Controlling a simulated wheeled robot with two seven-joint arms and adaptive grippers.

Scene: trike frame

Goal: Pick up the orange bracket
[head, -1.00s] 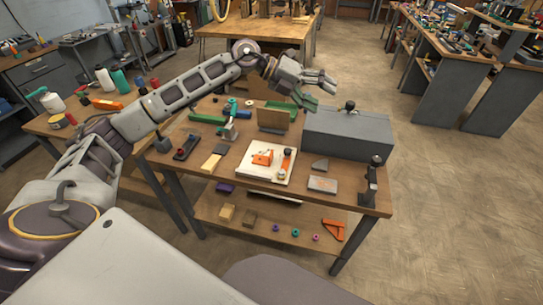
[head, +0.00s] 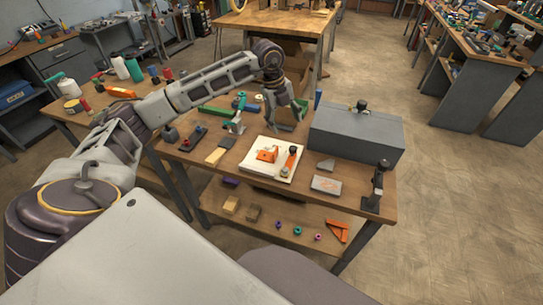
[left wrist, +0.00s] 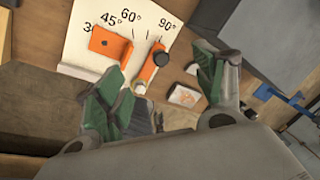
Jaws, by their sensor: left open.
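A white angle board (head: 283,174) with printed degree marks lies on the workbench; it also shows in the left wrist view (left wrist: 82,58). On it sit an orange bracket-like block (head: 267,154) with a dark hole, also in the left wrist view (left wrist: 108,46), and an orange bar (left wrist: 146,68) with a black knob. A triangular orange bracket (head: 337,231) lies on the lower shelf. My left gripper (head: 287,122) is open and empty, pointing down above the bench behind the board. Its green-padded fingers (left wrist: 163,95) are apart in the left wrist view. My right gripper is not in view.
A large grey box (head: 355,137) stands right of the board. A black upright tool (head: 376,188) stands at the bench's right corner. A green part (head: 216,110) and small blocks lie to the left.

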